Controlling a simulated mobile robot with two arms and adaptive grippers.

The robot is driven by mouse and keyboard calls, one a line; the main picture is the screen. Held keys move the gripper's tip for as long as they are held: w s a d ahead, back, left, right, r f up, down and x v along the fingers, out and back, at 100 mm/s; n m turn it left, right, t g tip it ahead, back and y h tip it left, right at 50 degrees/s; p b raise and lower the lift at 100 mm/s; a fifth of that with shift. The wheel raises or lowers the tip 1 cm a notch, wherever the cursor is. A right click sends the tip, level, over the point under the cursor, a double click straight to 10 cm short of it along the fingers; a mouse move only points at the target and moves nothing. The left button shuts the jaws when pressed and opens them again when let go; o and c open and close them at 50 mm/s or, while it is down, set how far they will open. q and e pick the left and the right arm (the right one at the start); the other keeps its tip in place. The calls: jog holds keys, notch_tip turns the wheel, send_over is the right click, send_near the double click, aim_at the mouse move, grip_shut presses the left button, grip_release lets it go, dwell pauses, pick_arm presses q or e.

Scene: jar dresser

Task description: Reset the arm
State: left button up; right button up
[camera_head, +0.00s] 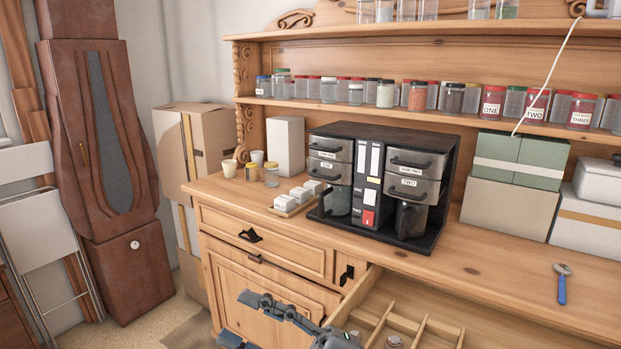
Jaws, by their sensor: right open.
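My right gripper (234,316) is at the bottom of the head view, in front of the dresser's lower left door. Its grey fingers point left, are spread apart, and hold nothing. Its wrist is by the left corner of a pulled-out drawer (465,317). My left gripper is not in view.
Several jars line the shelf. The right counter is mostly clear.

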jog(key=w+d+f+m+t+h, duration=0.1)
jog(key=w+d+m+t+h, duration=0.3)
jog(key=d+m+t+h, duration=0.35)
jog(key=w+d+f+m+t+h, duration=0.2)
jog(key=w+d+m+t+h, duration=0.25)
jog(key=m+t, duration=0.55)
jog(key=s+d+f+m+g+h, duration=0.1)
jog(key=d+f+m+g+h, duration=0.3)
jog(key=d+f+h, duration=0.45)
jog(key=s+d+f+m+g+h, duration=0.25)
jog(key=d+f+m+g, duration=0.2)
jog(key=f, duration=0.75)
jog(key=s+d+f+g, duration=0.3)
jog(key=s+f+g, duration=0.7)
jog(key=s+f, duration=0.75)
jog(key=s+f+g, duration=0.1)
jog(key=s+f, duration=0.1)
jog(key=f, duration=1)
jog(key=s+f, duration=0.2)
jog(key=f, duration=1.1)
jog(key=s+d+f+g, duration=0.1)
jog(key=s+d+f, duration=0.1)
jog(key=s+f, duration=1.3)
jog(key=shift+s+d+n+b, duration=0.3)
jog(key=shift+s+b, duration=0.15)
jog(key=shift+s, duration=0.15)
